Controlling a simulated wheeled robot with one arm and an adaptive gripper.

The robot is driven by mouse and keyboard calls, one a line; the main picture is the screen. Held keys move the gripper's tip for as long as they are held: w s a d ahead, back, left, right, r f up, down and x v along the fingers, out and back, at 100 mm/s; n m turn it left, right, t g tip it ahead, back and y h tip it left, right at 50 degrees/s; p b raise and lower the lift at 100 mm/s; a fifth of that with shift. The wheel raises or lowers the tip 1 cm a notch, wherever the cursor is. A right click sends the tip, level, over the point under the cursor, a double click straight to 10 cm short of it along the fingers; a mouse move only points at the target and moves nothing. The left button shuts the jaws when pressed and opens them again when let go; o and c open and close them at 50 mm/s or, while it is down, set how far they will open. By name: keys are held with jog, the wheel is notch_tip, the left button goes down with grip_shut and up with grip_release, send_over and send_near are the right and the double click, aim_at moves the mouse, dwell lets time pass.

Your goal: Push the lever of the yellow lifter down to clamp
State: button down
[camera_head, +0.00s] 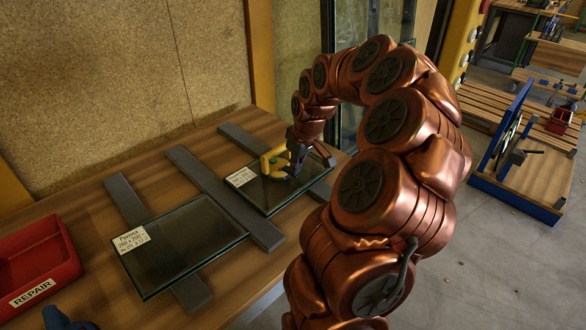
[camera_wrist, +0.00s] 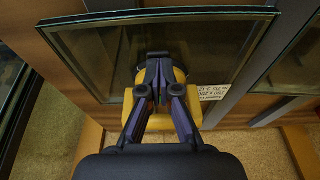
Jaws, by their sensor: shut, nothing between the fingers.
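The yellow lifter (camera_head: 275,160) stands on the far glass pane (camera_head: 271,195), near its paper label (camera_head: 241,177). In the wrist view the yellow lifter (camera_wrist: 181,76) lies under and around my gripper's fingers, which hide much of it. My gripper (camera_head: 297,155) is at the lifter, at its right side in the head view. In the wrist view my gripper (camera_wrist: 158,67) has its fingers together with nothing held. I cannot tell the lever apart from the lifter's body, nor whether the fingers touch it.
A second glass pane (camera_head: 180,245) lies nearer on grey strips (camera_head: 222,195) across the wooden table. A red REPAIR bin (camera_head: 36,262) stands at the left. A chipboard wall (camera_head: 95,80) and an orange post (camera_head: 260,55) bound the table's back. A blue-framed cart (camera_head: 515,165) stands far right.

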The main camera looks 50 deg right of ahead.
jog(key=shift+f, duration=0.2)
jog(key=shift+s+r+b, duration=0.1)
jog(key=shift+s+b, duration=0.3)
jog(key=shift+s, duration=0.15)
jog(key=shift+s+r+b, duration=0.2)
jog(key=shift+s+b, duration=0.05)
jog(key=shift+s, duration=0.25)
jog(key=shift+s+r+b, duration=0.2)
jog(key=shift+s, duration=0.25)
jog(key=v, duration=1.2)
jog(key=shift+a, duration=0.1)
